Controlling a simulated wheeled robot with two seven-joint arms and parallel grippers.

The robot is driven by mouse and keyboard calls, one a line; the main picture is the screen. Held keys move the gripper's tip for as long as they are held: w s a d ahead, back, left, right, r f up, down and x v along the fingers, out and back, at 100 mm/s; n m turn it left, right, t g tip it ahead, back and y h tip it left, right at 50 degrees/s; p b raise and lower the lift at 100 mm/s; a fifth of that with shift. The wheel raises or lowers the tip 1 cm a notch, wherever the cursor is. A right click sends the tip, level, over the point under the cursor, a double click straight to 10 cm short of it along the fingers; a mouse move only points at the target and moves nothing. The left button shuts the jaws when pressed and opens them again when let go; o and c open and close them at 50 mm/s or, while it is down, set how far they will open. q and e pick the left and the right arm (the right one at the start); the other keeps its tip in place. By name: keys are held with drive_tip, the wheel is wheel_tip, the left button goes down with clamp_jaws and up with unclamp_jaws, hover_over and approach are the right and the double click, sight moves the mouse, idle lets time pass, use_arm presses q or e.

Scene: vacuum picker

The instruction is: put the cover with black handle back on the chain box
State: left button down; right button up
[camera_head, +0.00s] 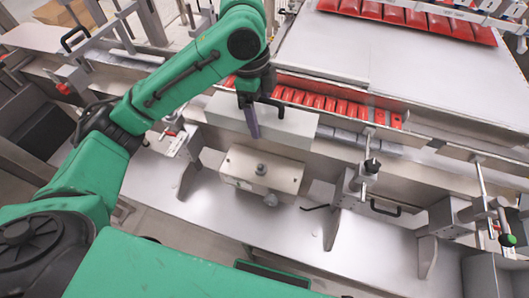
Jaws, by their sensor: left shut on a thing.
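My left gripper (252,126) comes down from the green left arm and is shut on the black handle (271,104) of a light grey, box-shaped cover (290,122). The cover sits at the centre, in front of the row of red pieces. The gripper hides part of its top and front. I cannot tell whether the cover rests on the machine or hangs just above it. The chain box's opening is not clearly visible; the metal machine housing (345,152) runs beside and below the cover. My right gripper is not in view.
A metal box with a knob (262,170) juts out just below the cover. Red pieces (335,104) line the channel behind it. A rod with a black knob (371,165) and another black handle (385,208) stand to the right. A flat grey plate (330,45) lies behind.

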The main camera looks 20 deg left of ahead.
use_arm(q)
hover_over(261, 166)
drive_tip(key=s, duration=0.1)
wheel_tip(261, 166, down, 5)
drive_tip(key=f, duration=0.3)
drive_tip(key=f+p, duration=0.1)
drive_tip(key=f, duration=0.3)
drive_tip(key=w+f, duration=0.1)
drive_tip(key=f, duration=0.3)
drive_tip(key=shift+f+p, duration=0.2)
drive_tip(key=shift+p, duration=0.1)
drive_tip(key=shift+s+f, duration=0.1)
drive_tip(key=shift+f, duration=0.75)
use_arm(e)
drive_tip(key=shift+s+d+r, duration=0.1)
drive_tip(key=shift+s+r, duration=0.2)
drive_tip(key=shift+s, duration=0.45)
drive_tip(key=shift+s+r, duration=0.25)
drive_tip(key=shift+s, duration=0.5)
use_arm(q)
unclamp_jaws()
wheel_tip(261, 166, up, 13)
drive_tip(key=a+b, duration=0.1)
drive_tip(key=shift+a+b, duration=0.25)
drive_tip(key=shift+b, duration=0.15)
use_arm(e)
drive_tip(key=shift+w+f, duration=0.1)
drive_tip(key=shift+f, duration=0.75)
